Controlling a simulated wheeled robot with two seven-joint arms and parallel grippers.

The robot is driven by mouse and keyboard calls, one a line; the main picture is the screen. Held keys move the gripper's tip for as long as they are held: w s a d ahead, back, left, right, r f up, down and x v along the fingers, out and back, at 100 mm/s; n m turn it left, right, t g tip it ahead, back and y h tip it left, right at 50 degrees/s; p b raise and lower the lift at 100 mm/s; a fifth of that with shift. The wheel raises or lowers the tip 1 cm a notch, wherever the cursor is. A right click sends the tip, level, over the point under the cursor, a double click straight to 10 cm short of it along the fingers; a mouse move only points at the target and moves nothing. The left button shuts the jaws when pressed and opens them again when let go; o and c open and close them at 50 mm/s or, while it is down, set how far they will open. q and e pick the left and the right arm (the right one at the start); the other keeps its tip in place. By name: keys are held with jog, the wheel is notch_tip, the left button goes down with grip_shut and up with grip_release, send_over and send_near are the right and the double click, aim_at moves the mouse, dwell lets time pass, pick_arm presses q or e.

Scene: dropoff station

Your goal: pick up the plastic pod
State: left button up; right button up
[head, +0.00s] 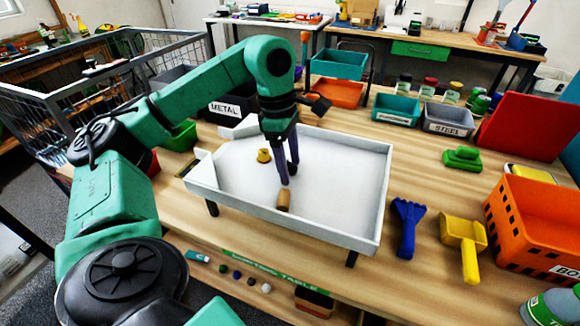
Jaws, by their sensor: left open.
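A white tray (330,231) with raised walls stands on the wooden table. A small yellow piece (263,155) sits in it, left of my left gripper (289,178). A small brown cylinder (284,201) lies in the tray just below the fingertips in the picture. Which of the two is the plastic pod I cannot tell for sure. My left gripper points down over the tray, open, with nothing seen between its dark fingers. Whether a fingertip touches the cylinder is unclear. My right gripper is not in view.
Right of the tray lie a blue brush-like tool (407,228) and a yellow scoop (463,242). An orange crate (535,222) stands at the right edge. Teal (396,109) and grey (448,120) bins stand behind. A wire cart (40,110) is at the left.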

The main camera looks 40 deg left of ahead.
pick_arm(q)
grip_shut()
jog(key=shift+r, duration=0.1)
